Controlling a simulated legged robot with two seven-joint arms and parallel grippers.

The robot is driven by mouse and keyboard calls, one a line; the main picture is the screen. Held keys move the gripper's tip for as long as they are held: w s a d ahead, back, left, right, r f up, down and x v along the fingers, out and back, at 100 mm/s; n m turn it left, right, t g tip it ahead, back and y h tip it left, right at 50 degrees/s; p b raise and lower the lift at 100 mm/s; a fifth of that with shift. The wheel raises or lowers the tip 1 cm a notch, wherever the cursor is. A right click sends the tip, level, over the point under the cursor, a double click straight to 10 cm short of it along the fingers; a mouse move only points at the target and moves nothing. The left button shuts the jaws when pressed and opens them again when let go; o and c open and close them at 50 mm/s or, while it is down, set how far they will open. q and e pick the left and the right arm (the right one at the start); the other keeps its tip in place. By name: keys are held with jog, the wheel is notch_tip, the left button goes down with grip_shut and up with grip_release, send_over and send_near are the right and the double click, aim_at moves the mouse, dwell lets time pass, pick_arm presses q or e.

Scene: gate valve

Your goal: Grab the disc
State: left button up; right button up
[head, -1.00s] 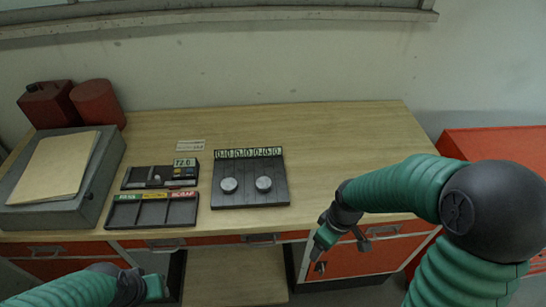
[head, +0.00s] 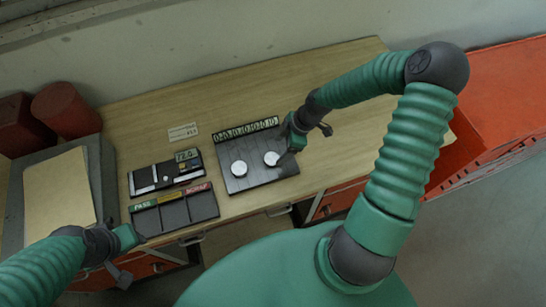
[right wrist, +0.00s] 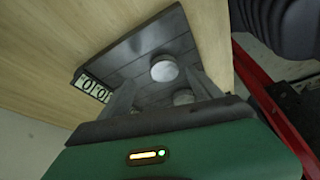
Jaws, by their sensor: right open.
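Two round silver discs sit on a black slatted board (head: 252,182) on the workbench, a left disc (head: 239,169) and a right disc (head: 272,159). My right gripper (head: 289,154) is open and empty, low at the right side of the board, close beside the right disc. In the right wrist view its two fingers reach toward the board, with one disc (right wrist: 164,69) beyond them and another (right wrist: 184,97) partly hidden lower down. I cannot tell whether a finger touches a disc. My left gripper (head: 126,262) is at the bench's front edge, away from the discs; its jaws are unclear.
A number strip (head: 246,130) runs along the board's back edge. Left of it are a sorting tray (head: 175,214) with coloured labels and a dark device with a display (head: 165,174). Red cans (head: 62,108) and a grey box stand far left.

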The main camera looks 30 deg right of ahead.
aim_at(272, 158)
jog(key=a+f, duration=0.1)
jog(key=a+f+p, duration=0.1)
jog(key=a+f, duration=0.1)
jog(key=shift+w+a+p, duration=0.1)
jog(key=shift+w+p, duration=0.15)
jog(key=shift+p, duration=0.15)
jog(key=shift+s+f, duration=0.1)
jog(key=shift+f, duration=0.35)
jog(key=shift+s+d+f, duration=0.1)
jog(key=shift+d+f, duration=0.2)
jog(key=shift+d, duration=0.4)
jog(key=shift+c, duration=0.4)
jog(key=shift+d+f, duration=0.15)
jog(key=shift+d, duration=0.05)
jog(key=shift+c, duration=1.2)
jog(key=shift+a, duration=0.1)
jog(key=shift+c, duration=1.2)
jog(key=shift+a, duration=0.5)
jog(key=c, duration=0.7)
jog(key=shift+w, duration=0.2)
jog(key=shift+c, duration=1.4)
pick_arm(q)
jog(key=shift+a+r, duration=0.6)
jog(key=shift+r, duration=0.35)
pick_arm(e)
grip_shut()
